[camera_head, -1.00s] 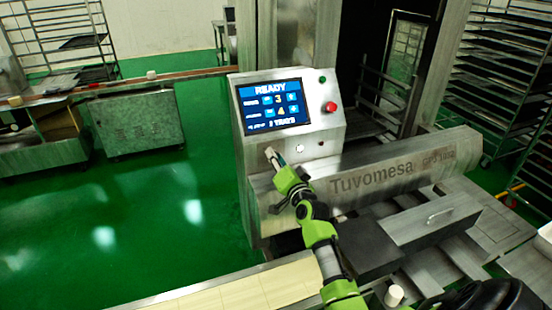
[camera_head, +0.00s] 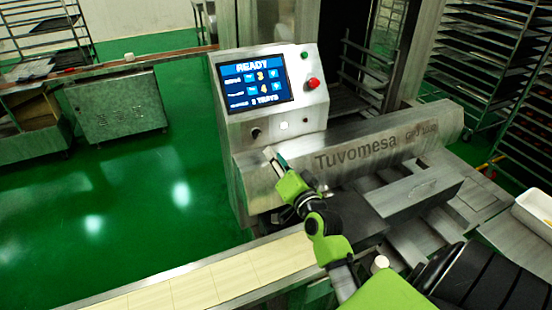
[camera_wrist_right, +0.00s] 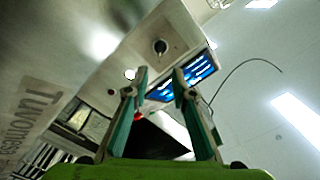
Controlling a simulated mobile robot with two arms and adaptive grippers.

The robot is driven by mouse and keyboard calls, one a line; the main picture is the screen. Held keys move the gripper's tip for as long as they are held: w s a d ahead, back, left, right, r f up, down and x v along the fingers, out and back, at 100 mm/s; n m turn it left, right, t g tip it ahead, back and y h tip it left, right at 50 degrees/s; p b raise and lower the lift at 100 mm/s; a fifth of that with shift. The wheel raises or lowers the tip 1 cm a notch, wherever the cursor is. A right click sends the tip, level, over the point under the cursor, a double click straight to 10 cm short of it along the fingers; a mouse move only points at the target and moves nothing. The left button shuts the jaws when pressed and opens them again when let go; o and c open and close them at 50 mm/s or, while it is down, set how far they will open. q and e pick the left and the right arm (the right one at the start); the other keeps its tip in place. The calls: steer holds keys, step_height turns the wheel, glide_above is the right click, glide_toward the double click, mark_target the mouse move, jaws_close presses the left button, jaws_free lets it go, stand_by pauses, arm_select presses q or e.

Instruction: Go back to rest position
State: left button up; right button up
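My right gripper (camera_head: 272,156) is in front of the encrusting machine (camera_head: 375,145), just below a dark round knob (camera_head: 255,132) on its control panel. In the right wrist view, the gripper's two fingers (camera_wrist_right: 161,79) stand apart with nothing held between them. The knob (camera_wrist_right: 160,46) shows beyond the fingertips, apart from them. The panel screen (camera_head: 254,81) reads READY, with the numbers 3 and 4. My left gripper is not in view.
A red button (camera_head: 313,83), a green button (camera_head: 304,55) and a white button (camera_head: 284,125) are on the panel. A tiled conveyor (camera_head: 210,284) runs along the front. Tray racks (camera_head: 485,60) stand at the right. Green floor is open at left.

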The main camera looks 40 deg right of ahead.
stand_by(0.5)
steer(key=s+a+f+n+g+y, duration=0.25)
steer(key=s+a+f+n, duration=0.2)
steer(key=a, duration=0.25)
steer(key=s+a+f+n+g+y, duration=0.2)
steer(key=s+a+f+n+g, duration=0.1)
steer(key=a+f, duration=0.35)
steer(key=s+a+f+n+g, duration=0.3)
steer(key=s+a+f+g, duration=0.1)
steer(key=s, duration=0.7)
steer(key=s+a+f+n+g, duration=0.3)
steer(key=s+g, duration=0.2)
steer(key=s, duration=0.6)
steer(key=s+f+b, duration=0.3)
steer(key=f+b, duration=0.1)
steer(key=f, duration=2.8)
steer(key=s+d+f+g+b, duration=0.2)
steer(key=s+d+f, duration=0.1)
steer(key=s+f, duration=1.3)
steer(key=shift+s+f+n+b, duration=0.3)
steer(key=shift+f+n+b, duration=0.05)
steer(key=shift+f, duration=0.35)
